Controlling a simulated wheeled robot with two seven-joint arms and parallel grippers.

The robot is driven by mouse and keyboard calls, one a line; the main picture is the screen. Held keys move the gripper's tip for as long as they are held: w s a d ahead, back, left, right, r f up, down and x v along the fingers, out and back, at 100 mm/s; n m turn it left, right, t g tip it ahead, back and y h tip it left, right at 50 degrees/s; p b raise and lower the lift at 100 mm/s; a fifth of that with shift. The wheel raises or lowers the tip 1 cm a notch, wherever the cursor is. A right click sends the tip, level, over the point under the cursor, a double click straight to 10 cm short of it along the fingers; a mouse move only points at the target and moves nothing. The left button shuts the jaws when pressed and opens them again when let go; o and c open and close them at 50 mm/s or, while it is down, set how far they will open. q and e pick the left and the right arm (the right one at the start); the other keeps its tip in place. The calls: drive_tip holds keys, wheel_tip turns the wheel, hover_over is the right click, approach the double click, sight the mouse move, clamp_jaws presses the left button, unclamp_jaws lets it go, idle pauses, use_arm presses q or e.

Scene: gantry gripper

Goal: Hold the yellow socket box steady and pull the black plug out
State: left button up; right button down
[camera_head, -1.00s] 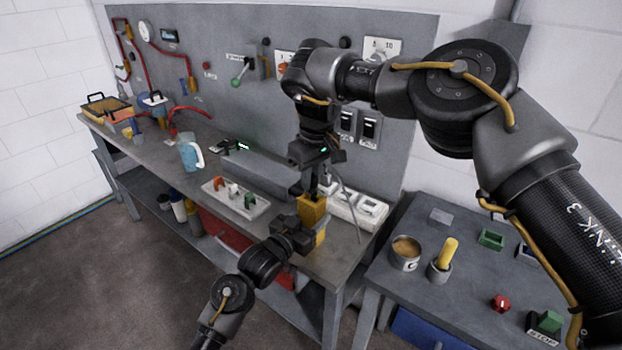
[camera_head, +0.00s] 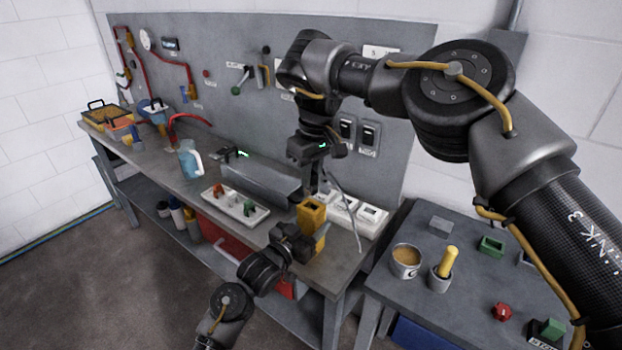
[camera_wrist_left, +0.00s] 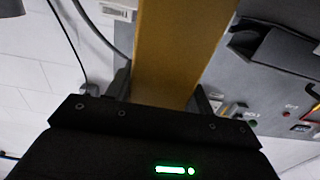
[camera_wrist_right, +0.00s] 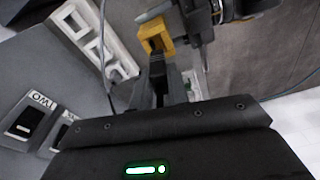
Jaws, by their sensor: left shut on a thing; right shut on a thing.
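The yellow socket box (camera_head: 312,214) is held upright near the front edge of the workbench, its dark opening on top. My left gripper (camera_head: 308,234) is shut on its lower part; the box also fills the middle of the left wrist view (camera_wrist_left: 178,50). My right gripper (camera_head: 313,188) points down just above the box and is shut on the black plug (camera_wrist_right: 158,72). In the right wrist view the plug lines up with the box's opening (camera_wrist_right: 155,38). I cannot tell whether its tip is fully clear. A grey cord hangs to the right.
A white socket strip (camera_head: 357,213) lies right behind the box. A white tray with coloured pieces (camera_head: 236,205) and a blue jug (camera_head: 190,160) stand left on the bench. A lower side table (camera_head: 440,290) holds a can and a yellow-handled tool.

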use_arm(q)
drive_tip(key=o, duration=1.1)
drive_tip(key=v, duration=1.2)
